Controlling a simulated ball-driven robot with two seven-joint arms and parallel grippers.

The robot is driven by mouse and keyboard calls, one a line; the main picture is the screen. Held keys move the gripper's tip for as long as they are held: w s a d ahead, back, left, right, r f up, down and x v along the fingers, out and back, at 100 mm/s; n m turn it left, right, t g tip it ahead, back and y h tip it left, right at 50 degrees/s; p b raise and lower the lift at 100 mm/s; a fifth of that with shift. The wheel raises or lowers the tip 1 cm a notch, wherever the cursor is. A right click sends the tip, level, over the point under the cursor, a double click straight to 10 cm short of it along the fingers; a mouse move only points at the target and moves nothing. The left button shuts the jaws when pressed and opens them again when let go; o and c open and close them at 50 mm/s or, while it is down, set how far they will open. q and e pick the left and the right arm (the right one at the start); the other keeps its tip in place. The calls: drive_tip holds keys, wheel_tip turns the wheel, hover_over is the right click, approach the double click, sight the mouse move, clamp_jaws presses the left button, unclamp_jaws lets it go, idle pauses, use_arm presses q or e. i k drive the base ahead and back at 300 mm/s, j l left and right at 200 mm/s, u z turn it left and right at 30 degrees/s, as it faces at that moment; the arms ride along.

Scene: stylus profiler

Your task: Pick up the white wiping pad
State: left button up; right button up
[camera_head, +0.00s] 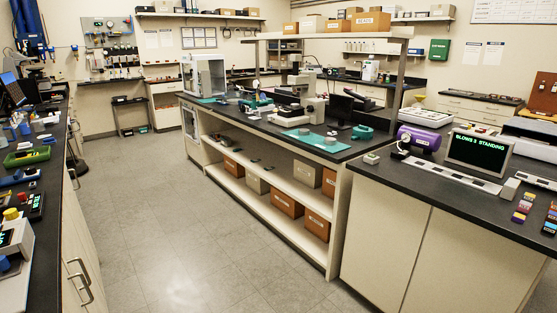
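I cannot make out the white wiping pad for certain in the head view. A small pale block (510,188) stands on the right black counter, in front of the display, but it is too small to tell what it is. Another small light item (371,158) lies near the left end of that counter. Neither of my grippers shows in the view.
The right counter (420,185) holds a purple cylinder (419,139) and a display reading "BLOWS 5 STANDING" (478,153). A long island bench (285,125) with shelved boxes stands mid-room. A cluttered left bench (50,185) runs alongside. The grey floor (170,220) between is clear.

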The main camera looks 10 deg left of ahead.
sight(24, 145)
drive_tip(key=i+l+u, duration=0.15)
drive_tip(key=i, duration=0.3)
drive_tip(key=i+l+u, duration=0.15)
drive_tip(key=i+l, duration=0.2)
drive_tip(key=i+j+u, duration=0.1)
drive_tip(key=i+u, duration=0.65)
drive_tip(key=i+l+u, duration=0.1)
drive_tip(key=i+u, duration=0.5)
drive_tip(key=i, duration=1.65)
drive_tip(key=i+l+u, duration=0.1)
drive_tip(key=i+u, duration=0.25)
drive_tip(key=i, duration=0.2)
drive_tip(key=i+l+u, duration=0.35)
drive_tip(key=i, duration=0.2)
drive_tip(key=i+l+u, duration=0.35)
drive_tip(key=i, duration=0.15)
